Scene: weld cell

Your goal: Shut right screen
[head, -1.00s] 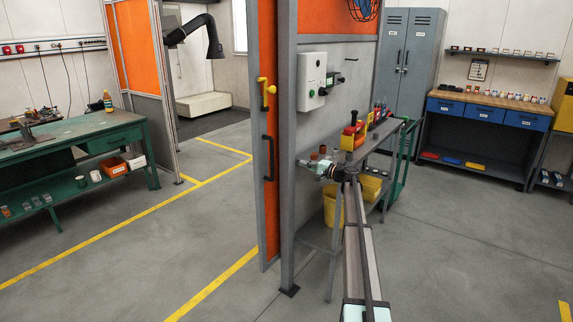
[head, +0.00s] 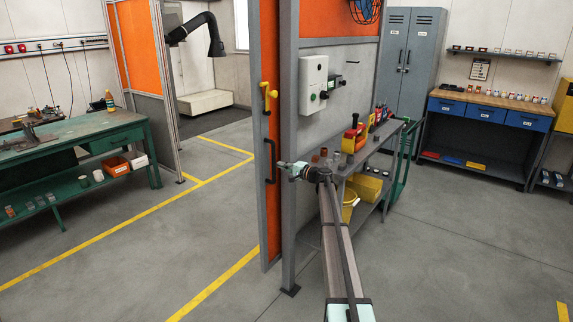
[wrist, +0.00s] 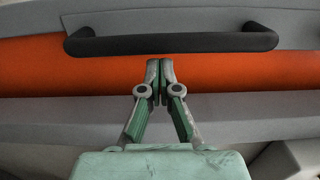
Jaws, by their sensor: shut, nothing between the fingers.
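The right screen (head: 266,215) is an orange sliding panel in a grey frame, left of the grey post in the head view. It carries a black bar handle (head: 270,161) and a yellow latch (head: 267,97). My gripper (head: 281,164) is just right of the black handle. In the wrist view the black handle (wrist: 172,42) lies across the top, and my gripper (wrist: 160,68) is below it with its fingertips together and nothing between them. The tips overlap the orange panel in the picture, apart from the handle. Whether they touch the panel cannot be told.
A grey post (head: 289,200) stands right beside the panel. A shelf bench (head: 378,142) with tools and yellow bins is close to my arm. A control box (head: 313,84) hangs on the partition wall. The floor left of the panel is clear, with yellow lines.

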